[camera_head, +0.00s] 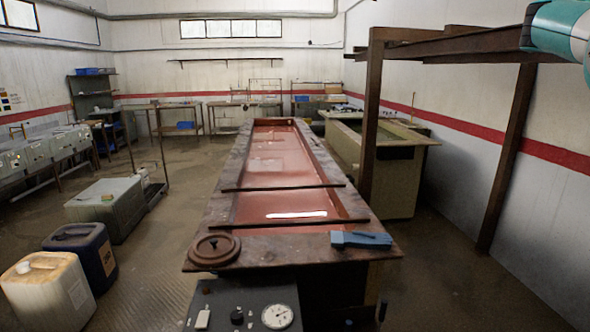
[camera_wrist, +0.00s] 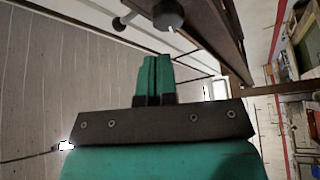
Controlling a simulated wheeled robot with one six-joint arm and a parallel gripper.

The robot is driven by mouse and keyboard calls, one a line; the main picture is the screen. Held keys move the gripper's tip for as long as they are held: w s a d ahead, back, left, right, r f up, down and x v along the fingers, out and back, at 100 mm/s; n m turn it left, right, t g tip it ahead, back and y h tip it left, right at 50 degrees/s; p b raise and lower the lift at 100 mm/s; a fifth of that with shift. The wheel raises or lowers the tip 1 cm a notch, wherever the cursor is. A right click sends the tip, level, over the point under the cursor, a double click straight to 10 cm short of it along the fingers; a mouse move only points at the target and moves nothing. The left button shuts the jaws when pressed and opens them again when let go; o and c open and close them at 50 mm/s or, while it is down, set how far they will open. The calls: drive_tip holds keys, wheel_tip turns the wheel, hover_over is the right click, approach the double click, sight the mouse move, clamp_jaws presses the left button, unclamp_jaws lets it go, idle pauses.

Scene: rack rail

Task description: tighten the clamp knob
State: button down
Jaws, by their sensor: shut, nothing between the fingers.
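In the wrist view, my gripper (camera_wrist: 154,62) has two green fingers that lie together, shut and empty. A dark round knob (camera_wrist: 168,15), which looks like the clamp knob, shows at the top edge, just beyond the fingertips and slightly right. A gap shows between it and the fingers. A thin bar with a small dark ball end (camera_wrist: 122,22) shows left of the knob. I cannot make out the knob in the head view, where only a teal and white part of my arm shows at the top right, by the overhead beam.
In the head view, a brown overhead frame (camera_head: 450,48) stands at right on posts. A long tank with a reddish interior (camera_head: 230,205) fills the middle, with a blue object (camera_head: 361,240) and a round brown lid (camera_head: 214,249) on its near end. Jerrycans (camera_head: 48,290) stand at left.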

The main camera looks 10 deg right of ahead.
drive_tip(key=s+d+p, duration=0.1)
drive_tip(key=d+p, duration=0.3)
drive_tip(key=d, duration=0.3)
drive_tip(key=shift+r, duration=0.15)
idle(0.5)
drive_tip(key=shift+f, duration=0.35)
drive_tip(key=shift+w+d+f, duration=0.1)
drive_tip(key=shift+w+f, duration=0.25)
drive_tip(key=shift+f, duration=0.2)
drive_tip(key=shift+w+f, duration=0.3)
drive_tip(key=shift+f, duration=0.2)
drive_tip(key=shift+w, duration=0.15)
